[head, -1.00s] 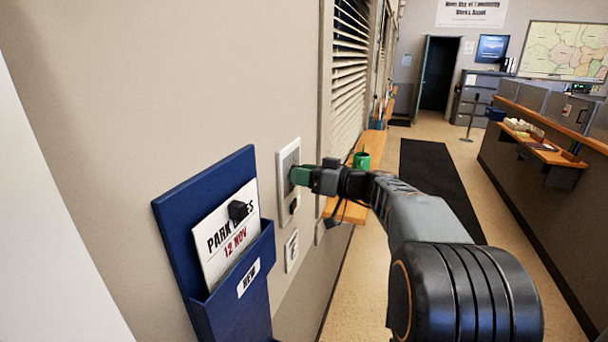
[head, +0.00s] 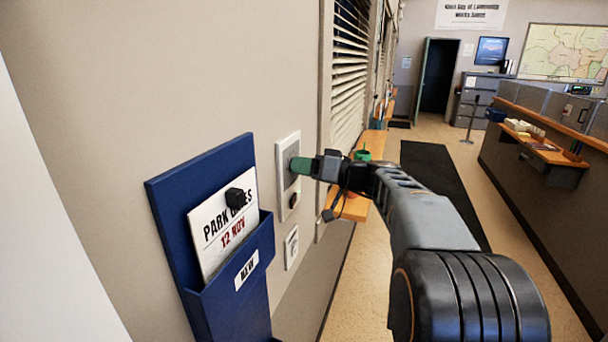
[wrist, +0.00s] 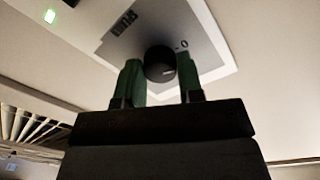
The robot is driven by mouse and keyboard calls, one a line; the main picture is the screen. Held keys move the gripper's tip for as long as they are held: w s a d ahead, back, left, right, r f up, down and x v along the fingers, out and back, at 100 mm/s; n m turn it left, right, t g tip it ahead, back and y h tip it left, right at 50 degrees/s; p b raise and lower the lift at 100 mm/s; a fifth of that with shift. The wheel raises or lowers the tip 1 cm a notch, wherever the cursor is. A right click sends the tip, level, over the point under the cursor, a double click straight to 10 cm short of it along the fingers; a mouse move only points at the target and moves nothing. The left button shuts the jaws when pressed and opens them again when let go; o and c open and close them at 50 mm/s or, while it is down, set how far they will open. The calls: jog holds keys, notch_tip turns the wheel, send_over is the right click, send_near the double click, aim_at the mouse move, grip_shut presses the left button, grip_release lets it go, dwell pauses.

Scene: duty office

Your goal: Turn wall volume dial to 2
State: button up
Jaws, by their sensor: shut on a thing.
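The wall volume panel (head: 283,151) is a light plate with a grey face, fixed on the wall left of the window. In the wrist view the dial (wrist: 159,62) is a round black knob with a small pale mark on its lower right part. A printed 0 stands beside it on the grey face. My gripper (head: 300,166) reaches the upper part of the panel and hides the dial there. Its green fingers (wrist: 159,77) stand on both sides of the knob, shut on it. The other scale numbers cannot be read.
A small dark knob (head: 294,200) sits low on the panel. A blue wall pocket (head: 163,205) holding a card hangs to the left. A small white plate (head: 291,247) is below the panel. A wooden ledge (head: 352,207) with a green mug (head: 362,155) lies just behind my gripper.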

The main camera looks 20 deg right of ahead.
jog(key=m+b, duration=0.1)
jog(key=m, duration=0.9)
jog(key=shift+r+g, duration=0.1)
jog(key=shift+g, duration=0.3)
jog(key=shift+m, duration=0.4)
jog(key=o, duration=0.9)
jog(key=b+v, duration=0.2)
jog(key=v, duration=1.1)
jog(key=shift+s+d, duration=0.2)
jog(key=shift+d, duration=0.15)
